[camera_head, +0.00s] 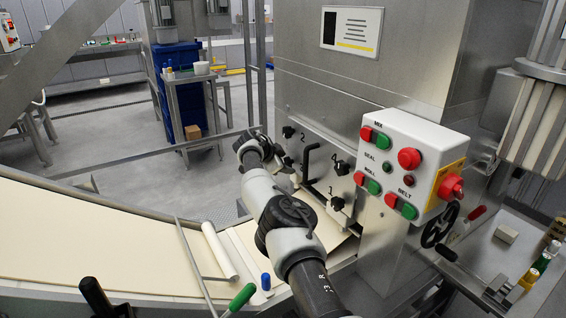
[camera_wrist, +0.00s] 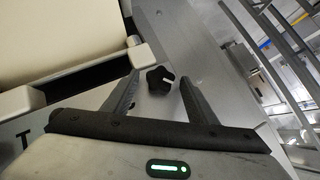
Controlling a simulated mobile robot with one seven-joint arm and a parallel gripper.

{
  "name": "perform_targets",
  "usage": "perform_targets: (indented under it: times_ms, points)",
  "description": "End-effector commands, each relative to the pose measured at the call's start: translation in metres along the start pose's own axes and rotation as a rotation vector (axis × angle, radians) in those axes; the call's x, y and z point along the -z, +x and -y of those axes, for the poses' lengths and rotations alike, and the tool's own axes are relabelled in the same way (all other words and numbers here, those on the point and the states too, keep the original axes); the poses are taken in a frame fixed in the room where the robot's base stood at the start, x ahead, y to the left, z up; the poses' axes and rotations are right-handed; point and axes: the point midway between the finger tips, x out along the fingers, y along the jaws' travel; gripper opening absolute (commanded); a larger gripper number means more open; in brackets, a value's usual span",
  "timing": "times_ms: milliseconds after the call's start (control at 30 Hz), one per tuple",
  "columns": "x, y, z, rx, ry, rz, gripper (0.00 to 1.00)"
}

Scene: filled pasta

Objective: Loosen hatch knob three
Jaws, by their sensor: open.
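In the wrist view my gripper (camera_wrist: 159,88) is open, with a finger on either side of a black lobed knob (camera_wrist: 161,77) with a white mark. The knob sits on a grey metal panel, and I cannot tell whether the fingers touch it. No number shows beside it. In the head view the hatch plate (camera_head: 316,157) is on the machine's front, with black knobs at its upper left (camera_head: 288,131), upper right (camera_head: 340,167) and lower right (camera_head: 337,203). A black handle (camera_head: 308,162) stands between them.
A white control box (camera_head: 398,150) with red and green buttons juts out right of the hatch. A black handwheel (camera_head: 440,226) is below it. A dough sheet (camera_head: 90,250) covers the table at left. A roller (camera_head: 220,250) and green-handled tool (camera_head: 242,297) lie near my arm.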

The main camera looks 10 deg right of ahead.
Motion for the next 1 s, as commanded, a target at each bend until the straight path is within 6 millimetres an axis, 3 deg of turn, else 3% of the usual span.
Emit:
perform_targets:
  times_ms: [467, 1000]
  points:
    - [-0.002, -0.029, 0.0, 0.0, 0.003, 0.001, 0.53]
    - [-0.001, -0.149, 0.001, 0.001, 0.0, 0.003, 0.53]
